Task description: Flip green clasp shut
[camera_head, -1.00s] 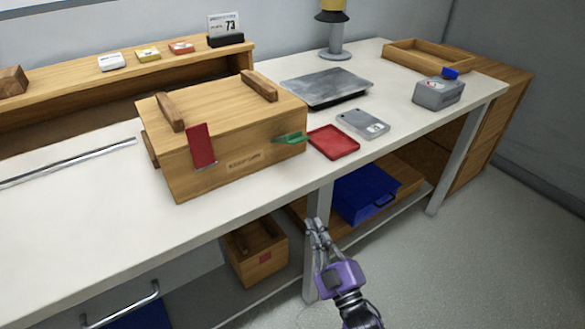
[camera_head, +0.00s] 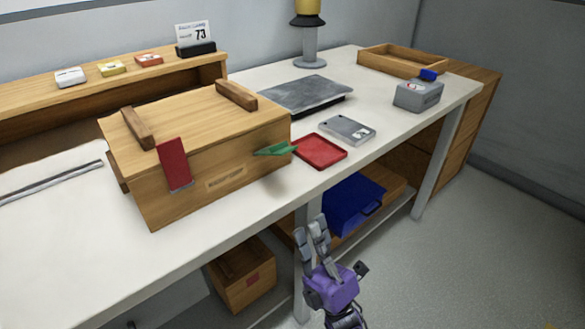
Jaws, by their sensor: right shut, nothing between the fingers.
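The wooden box (camera_head: 210,143) stands on the white workbench with its lid down. The green clasp (camera_head: 276,149) is on the right part of the box's front face and sticks outward, roughly level. A red clasp (camera_head: 174,164) hangs down over the front at the left and lies close to the face. My right gripper (camera_head: 314,222) is shut and empty, in front of the bench edge, below and to the right of the green clasp and well apart from it. My left gripper is not in view.
A red tray (camera_head: 321,151) and a grey device (camera_head: 348,130) lie right of the box. A dark plate (camera_head: 305,94) lies behind them. The bench's front edge (camera_head: 257,228) is between my right gripper and the box. Blue and wooden bins sit below.

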